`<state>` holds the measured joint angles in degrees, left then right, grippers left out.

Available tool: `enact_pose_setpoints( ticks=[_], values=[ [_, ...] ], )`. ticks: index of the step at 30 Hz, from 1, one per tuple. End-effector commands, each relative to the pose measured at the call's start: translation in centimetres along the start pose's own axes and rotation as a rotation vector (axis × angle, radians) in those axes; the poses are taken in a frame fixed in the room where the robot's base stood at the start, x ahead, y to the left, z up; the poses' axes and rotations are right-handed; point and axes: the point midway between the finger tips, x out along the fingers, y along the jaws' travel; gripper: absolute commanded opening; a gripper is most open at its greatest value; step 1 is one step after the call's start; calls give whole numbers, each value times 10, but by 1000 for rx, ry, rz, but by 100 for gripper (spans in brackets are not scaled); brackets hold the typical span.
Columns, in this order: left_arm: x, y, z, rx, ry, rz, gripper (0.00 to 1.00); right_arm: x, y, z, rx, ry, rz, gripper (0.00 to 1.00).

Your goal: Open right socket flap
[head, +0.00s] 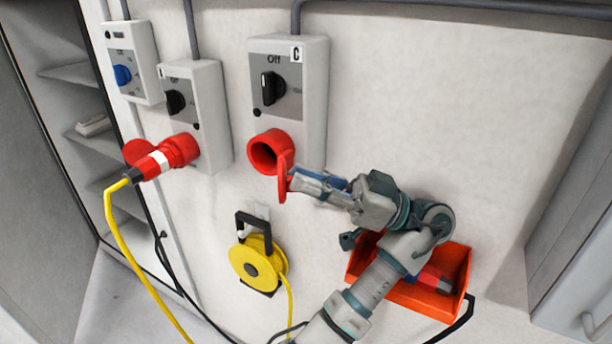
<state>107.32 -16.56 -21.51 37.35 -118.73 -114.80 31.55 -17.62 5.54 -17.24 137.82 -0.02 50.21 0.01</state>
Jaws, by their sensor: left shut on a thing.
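The right socket (263,152) is a red round opening on the lower part of the grey switch box (315,110) marked C. Its dark interior shows. Its red flap (282,184) stands swung away from the opening, at its lower right edge. My left gripper (294,181) comes from the lower right and is shut on the flap at its outer side. The fingertips partly hide where they meet the flap. My right gripper is not in view.
A red plug (155,163) with a yellow cable sits in the socket of the middle box (208,120). A yellow cable reel (252,262) hangs below. An orange bin (405,293) lies behind my arm. The wall at right is bare up to a cabinet.

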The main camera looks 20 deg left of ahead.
Motion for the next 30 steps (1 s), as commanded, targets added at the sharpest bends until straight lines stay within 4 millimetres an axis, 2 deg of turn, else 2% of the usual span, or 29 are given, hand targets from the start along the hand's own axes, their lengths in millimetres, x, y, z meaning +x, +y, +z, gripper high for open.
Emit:
enact_pose_setpoints(
  ticks=[1, 10, 11, 12, 13, 14, 30],
  values=[
    [-3, 1, 5, 8, -5, 1, 0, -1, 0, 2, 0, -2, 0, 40],
    [-3, 1, 5, 8, -5, 0, 0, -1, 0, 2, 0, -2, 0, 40],
    [-3, 1, 5, 8, -5, 0, 17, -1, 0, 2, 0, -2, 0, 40],
    [-3, 1, 5, 7, -5, 0, 27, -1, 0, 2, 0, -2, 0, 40],
    [-3, 1, 4, 7, -5, 0, 34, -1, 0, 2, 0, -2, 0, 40],
    [-2, 0, 4, 6, -4, -1, 38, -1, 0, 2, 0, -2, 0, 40],
    [0, -1, 0, 0, -2, -2, 38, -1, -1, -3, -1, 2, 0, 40]
  ],
)
